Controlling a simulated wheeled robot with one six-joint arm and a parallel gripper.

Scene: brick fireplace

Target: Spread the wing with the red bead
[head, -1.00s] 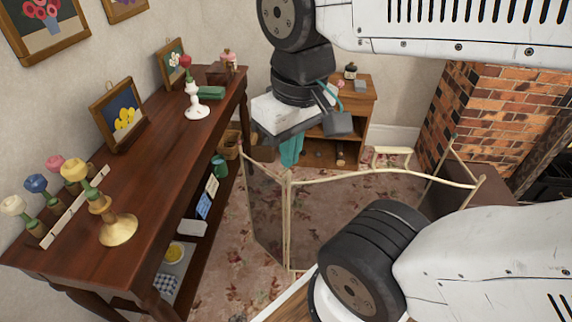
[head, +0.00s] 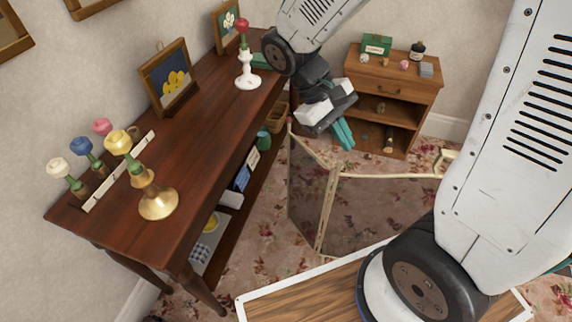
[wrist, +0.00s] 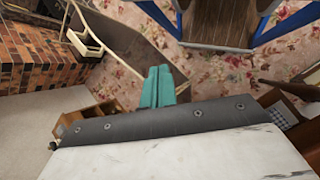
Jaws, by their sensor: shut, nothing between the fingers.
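A folding fire screen with pale brass frames and see-through dark mesh stands on the carpet. In the head view its narrow left wing (head: 305,185) meets the wider middle panel (head: 375,215) at an angle. The right part is hidden behind my arm. In the wrist view the screen's mesh (wrist: 130,42) and a brass handle (wrist: 84,42) show.
A long dark wooden table (head: 205,115) with flower-topped candlesticks and framed pictures runs along the left wall, close to the left wing. A small wooden cabinet (head: 392,90) stands behind. The brick fireplace (wrist: 35,45) is at the left in the wrist view. Patterned carpet lies around the screen.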

